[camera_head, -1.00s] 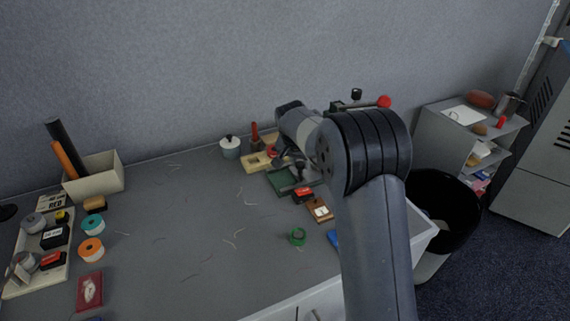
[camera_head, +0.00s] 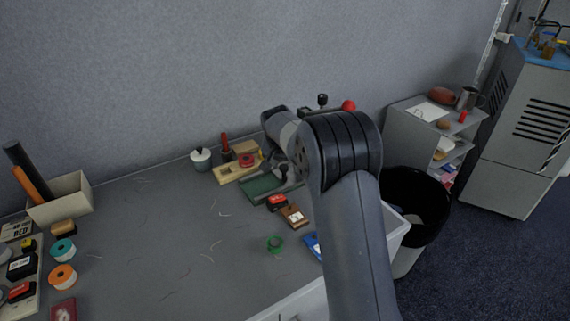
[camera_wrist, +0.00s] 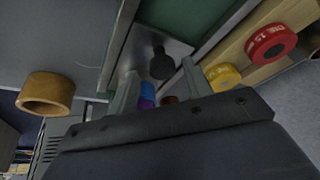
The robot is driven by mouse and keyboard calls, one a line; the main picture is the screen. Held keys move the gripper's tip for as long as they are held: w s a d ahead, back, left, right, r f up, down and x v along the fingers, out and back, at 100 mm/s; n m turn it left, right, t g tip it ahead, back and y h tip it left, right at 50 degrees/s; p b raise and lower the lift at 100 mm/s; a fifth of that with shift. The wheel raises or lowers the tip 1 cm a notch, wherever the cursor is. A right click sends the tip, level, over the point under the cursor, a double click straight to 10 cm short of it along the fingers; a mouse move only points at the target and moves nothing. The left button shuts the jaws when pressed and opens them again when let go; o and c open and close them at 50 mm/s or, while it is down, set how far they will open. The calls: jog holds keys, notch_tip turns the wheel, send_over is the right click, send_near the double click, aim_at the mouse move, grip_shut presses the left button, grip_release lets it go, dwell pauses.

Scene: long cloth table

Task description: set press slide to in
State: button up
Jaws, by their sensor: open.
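The press shows in the head view as a green base (camera_head: 262,185) with a dark round knob (camera_head: 284,170) at its right; part of it is hidden by my arm. In the wrist view, a black knob (camera_wrist: 162,66) stands on a grey metal plate (camera_wrist: 150,38) beside a green surface (camera_wrist: 190,14). My gripper (camera_wrist: 160,78) is open, with one finger on either side of this knob in the picture. I cannot tell whether they touch it or how far in the slide is. My gripper is not clearly visible in the head view.
A wooden tray (camera_head: 228,174) with a red die sits left of the press. A red-ball lever (camera_head: 348,105) rises behind my arm. A black bin (camera_head: 414,200) stands right. The table's middle is mostly clear.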

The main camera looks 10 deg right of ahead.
jog(key=v, duration=1)
jog(key=shift+s+r, duration=0.15)
jog(key=shift+r, duration=0.2)
jog(key=x, duration=1)
jog(key=shift+a+f, duration=0.1)
jog(key=shift+f, duration=0.2)
jog(key=shift+a+f, duration=0.15)
jog(key=shift+a, duration=0.25)
jog(key=shift+s, duration=0.1)
